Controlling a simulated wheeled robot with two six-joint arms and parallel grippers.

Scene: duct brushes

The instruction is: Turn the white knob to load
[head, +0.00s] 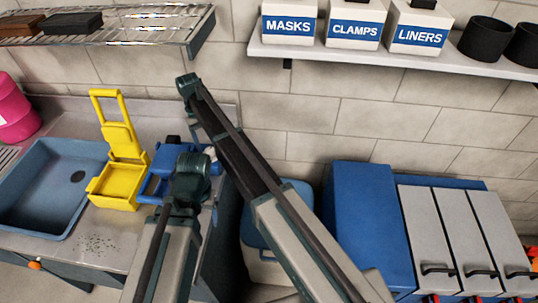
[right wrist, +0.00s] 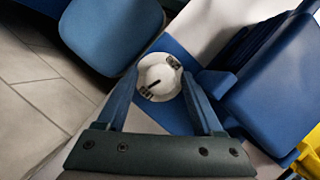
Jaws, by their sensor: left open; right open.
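The white knob (right wrist: 158,82) is a round dial with a dark pointer mark, on a blue-and-white panel (right wrist: 181,52). In the right wrist view it shows between the two fingers of my right gripper (right wrist: 160,76). The fingers are open, one on either side; I cannot tell whether they touch it. The lettering by the knob is too small to read. My left gripper (head: 190,178) is low beside this device, holding nothing that I can see.
A yellow wringer (head: 118,165) and a blue sink basin (head: 45,190) are to the left on the counter. A bin with a blue lid (right wrist: 112,30) stands close by. Blue and white cabinets (head: 365,225) are at the right. A shelf (head: 390,58) holds labelled boxes.

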